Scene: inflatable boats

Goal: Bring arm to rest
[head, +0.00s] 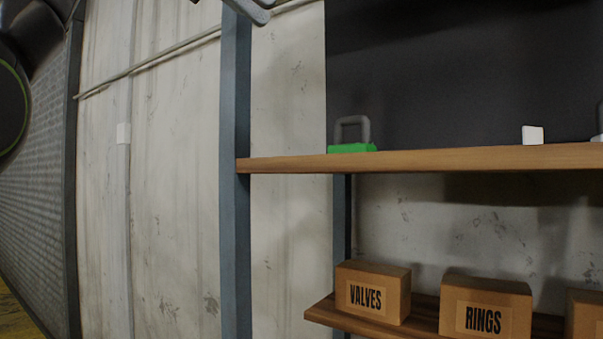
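Part of my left arm, dark with a green ring, shows at the left edge. A grey piece at the top edge, in front of the blue-grey shelf post, seems to be the tip of my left gripper (252,10). Most of it is cut off by the frame, so I cannot tell whether it is open or shut. No object shows in it. My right gripper is not in view.
A wooden shelf (440,159) holds a green-based block with a grey handle (352,134) and a small white block (532,135). Below, a lower shelf (365,320) holds boxes marked VALVES (373,291) and RINGS (486,307). A post (235,200) stands left of them.

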